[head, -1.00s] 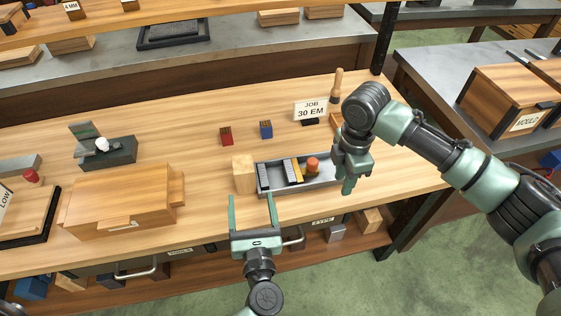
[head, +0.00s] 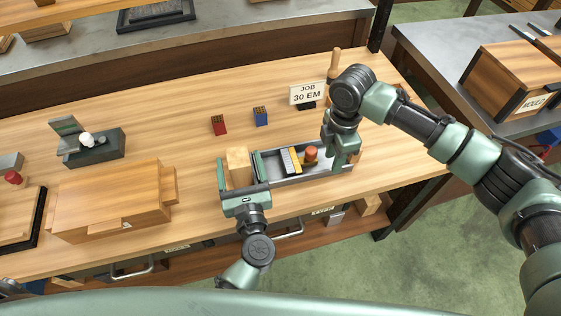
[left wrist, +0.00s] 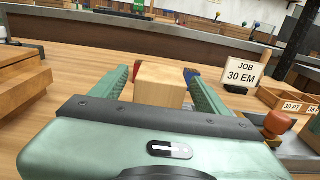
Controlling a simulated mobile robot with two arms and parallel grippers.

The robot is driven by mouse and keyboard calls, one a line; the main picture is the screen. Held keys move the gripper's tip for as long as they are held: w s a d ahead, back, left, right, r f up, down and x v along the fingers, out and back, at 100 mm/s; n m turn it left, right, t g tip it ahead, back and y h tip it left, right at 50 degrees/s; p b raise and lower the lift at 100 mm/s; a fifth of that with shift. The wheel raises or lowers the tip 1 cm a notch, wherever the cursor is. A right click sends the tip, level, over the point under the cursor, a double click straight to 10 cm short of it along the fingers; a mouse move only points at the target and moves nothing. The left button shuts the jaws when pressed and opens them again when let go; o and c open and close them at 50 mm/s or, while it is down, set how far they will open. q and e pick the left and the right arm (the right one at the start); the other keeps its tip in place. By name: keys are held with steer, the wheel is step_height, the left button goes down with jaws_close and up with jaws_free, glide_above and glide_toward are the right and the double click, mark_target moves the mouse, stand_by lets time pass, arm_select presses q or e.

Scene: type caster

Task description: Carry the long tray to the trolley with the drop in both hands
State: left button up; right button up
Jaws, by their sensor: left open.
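The long tray (head: 312,178) is a narrow grey tray on the wooden bench, holding yellow and grey pieces (head: 290,160) and an orange-topped knob (head: 311,154). A pale wooden block (head: 238,167) stands at its left end. My left gripper (head: 239,163) is open, with one finger on each side of the block. In the left wrist view the block (left wrist: 160,85) shows between the spread fingers; contact cannot be told. My right gripper (head: 343,160) points down at the tray's right end; its jaw gap is unclear. I cannot identify the trolley in view.
A job sign (head: 308,94), a red block (head: 219,125) and a blue block (head: 261,116) stand behind the tray. A wooden case (head: 112,200) lies to the left. Another metal-topped table (head: 440,50) stands at the right, across a gap of green floor.

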mark_target(236, 148)
arm_select(q)
steer(key=shift+x, duration=2.3)
arm_select(e)
steer(key=shift+f, duration=2.25)
arm_select(q)
steer(key=shift+s, duration=0.1)
steer(key=c, duration=0.9)
arm_select(e)
jaws_close()
arm_select(q)
jaws_close()
steer(key=shift+r, duration=0.3)
arm_select(e)
steer(key=shift+w+r, duration=0.1)
steer(key=shift+r, duration=0.2)
